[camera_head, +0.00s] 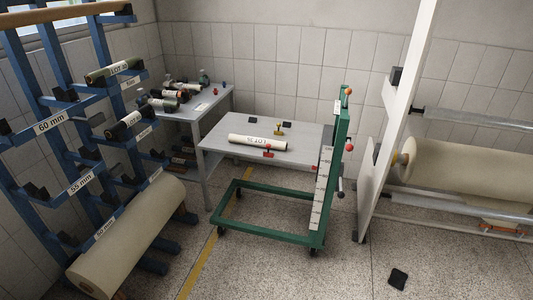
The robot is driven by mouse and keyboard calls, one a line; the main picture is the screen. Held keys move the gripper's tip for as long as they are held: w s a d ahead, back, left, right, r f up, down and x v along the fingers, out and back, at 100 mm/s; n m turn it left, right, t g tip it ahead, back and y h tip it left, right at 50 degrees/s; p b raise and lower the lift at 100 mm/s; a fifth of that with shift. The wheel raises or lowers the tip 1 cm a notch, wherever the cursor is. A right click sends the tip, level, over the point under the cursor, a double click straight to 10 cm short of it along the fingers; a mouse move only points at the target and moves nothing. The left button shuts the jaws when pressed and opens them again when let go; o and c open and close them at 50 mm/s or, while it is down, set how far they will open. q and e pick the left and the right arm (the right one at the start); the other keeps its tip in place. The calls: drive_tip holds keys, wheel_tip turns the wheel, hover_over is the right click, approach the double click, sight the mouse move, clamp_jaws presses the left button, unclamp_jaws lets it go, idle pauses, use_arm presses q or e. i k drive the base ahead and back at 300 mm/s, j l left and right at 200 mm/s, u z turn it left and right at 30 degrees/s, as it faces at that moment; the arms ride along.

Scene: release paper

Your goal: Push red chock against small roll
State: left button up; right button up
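A small cream roll (257,142) with dark printing lies lengthwise across the light grey table in the middle of the view. A small red chock (268,152) stands at the near side of the roll, towards its right end. Whether it touches the roll or stands slightly apart is too small to tell. Neither of my grippers shows in the head view.
A green wheeled frame (265,235) stands before the table (215,144), its upright with red knobs at the right. A blue rack (90,140) with rolls stands left. A large roll (460,165) hangs right. Open floor lies in front; a black object (398,278) is there.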

sight(268, 154)
drive_tip(key=i+l, duration=0.2)
drive_tip(key=i, duration=0.25)
drive_tip(key=i+l, duration=0.25)
drive_tip(key=i, duration=0.2)
drive_tip(key=i+j+u, duration=0.05)
